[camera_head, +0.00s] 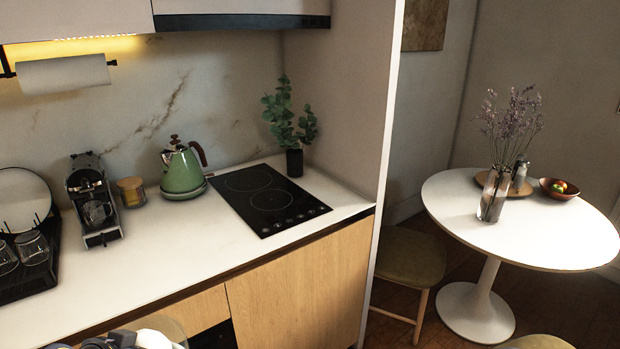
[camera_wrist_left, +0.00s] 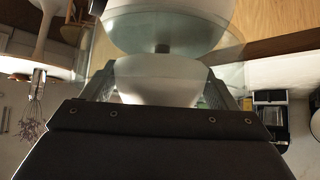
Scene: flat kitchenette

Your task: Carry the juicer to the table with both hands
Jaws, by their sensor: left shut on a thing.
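The juicer (camera_wrist_left: 155,82) is white and rounded, with a clear bowl-like part around it. In the left wrist view my left gripper (camera_wrist_left: 160,88) has a finger on each side of its narrower white section and is shut on it. In the head view only the top of the juicer (camera_head: 150,339) shows at the bottom edge, in front of the counter. Dark parts beside it there are cut off. My right gripper is not in view. The round white table (camera_head: 535,238) stands at the right on a single pedestal.
A glass vase of flowers (camera_head: 492,197), a tray and a fruit bowl (camera_head: 558,190) stand towards the table's back. Its front is clear. Chairs (camera_head: 410,258) stand near it. The counter (camera_head: 150,262) holds a green kettle (camera_head: 183,172), coffee machine (camera_head: 93,200) and hob (camera_head: 268,199).

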